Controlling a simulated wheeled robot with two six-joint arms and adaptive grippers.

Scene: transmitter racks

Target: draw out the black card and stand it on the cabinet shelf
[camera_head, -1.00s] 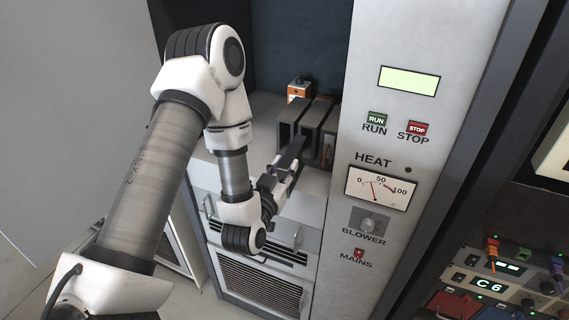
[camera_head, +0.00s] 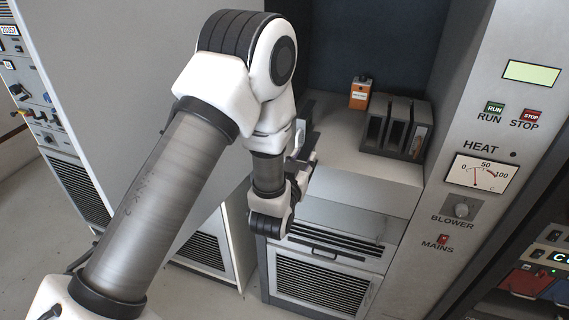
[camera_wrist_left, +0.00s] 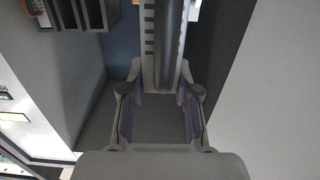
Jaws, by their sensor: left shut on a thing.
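My left gripper (camera_head: 302,165) is shut on the black card (camera_head: 301,132), left of the slotted rack and clear of it. In the left wrist view the card (camera_wrist_left: 166,45) extends up from between the fingers of my left gripper (camera_wrist_left: 160,95). In the head view my wrist and fingers partly hide the card, and I cannot tell whether it touches the shelf. The cabinet shelf (camera_head: 338,145) is a pale grey surface under the rack. My right gripper is not in view.
The grey slotted rack (camera_head: 397,125) stands at the shelf's right side. An orange box (camera_head: 360,93) stands behind it to the left. The control panel (camera_head: 480,170) rises to the right. The shelf's front middle is clear.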

